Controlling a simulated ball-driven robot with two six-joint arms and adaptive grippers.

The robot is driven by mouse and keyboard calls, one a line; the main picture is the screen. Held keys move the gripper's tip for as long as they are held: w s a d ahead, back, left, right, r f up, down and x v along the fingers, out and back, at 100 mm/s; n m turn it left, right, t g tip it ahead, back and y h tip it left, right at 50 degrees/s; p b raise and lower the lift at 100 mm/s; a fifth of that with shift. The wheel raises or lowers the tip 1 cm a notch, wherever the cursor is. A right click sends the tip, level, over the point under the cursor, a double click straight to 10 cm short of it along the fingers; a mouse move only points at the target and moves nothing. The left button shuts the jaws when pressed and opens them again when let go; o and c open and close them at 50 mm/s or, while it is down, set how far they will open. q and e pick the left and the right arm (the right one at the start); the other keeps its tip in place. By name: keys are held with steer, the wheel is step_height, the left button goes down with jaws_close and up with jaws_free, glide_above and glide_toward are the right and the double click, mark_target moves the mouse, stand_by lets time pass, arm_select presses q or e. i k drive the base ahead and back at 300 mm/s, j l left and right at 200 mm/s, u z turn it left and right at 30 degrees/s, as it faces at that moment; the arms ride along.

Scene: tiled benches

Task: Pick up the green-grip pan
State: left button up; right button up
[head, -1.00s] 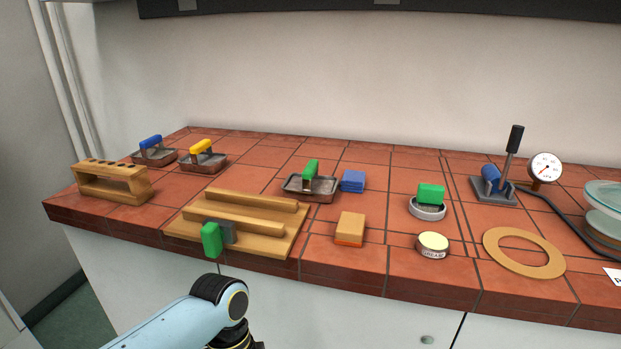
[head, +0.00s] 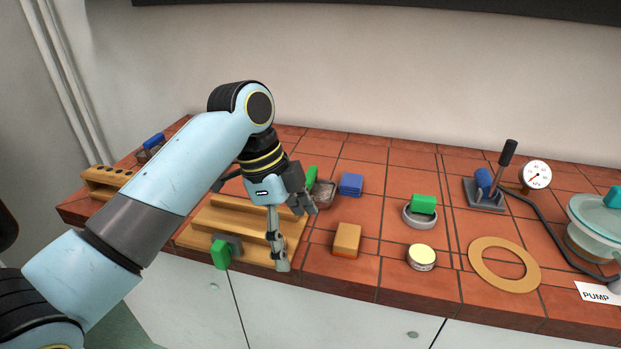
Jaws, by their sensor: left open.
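The green-grip pan stands on the tiled bench behind my left gripper. Its green grip (head: 311,176) and the right part of its dark metal pan (head: 325,192) show; the rest is hidden by the gripper. My left gripper (head: 293,236) is open and empty. It points down over the right side of the wooden rack board, in front of the pan. I cannot tell whether it touches the board. My right gripper is not in view.
A wooden board with rails (head: 205,218) and a green-handled clamp (head: 221,254) lies below my arm. A blue-grip pan (head: 152,145) is far left.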

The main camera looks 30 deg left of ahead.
mark_target(323, 191)
steer(key=i+j, duration=0.65)
steer(key=i, duration=0.1)
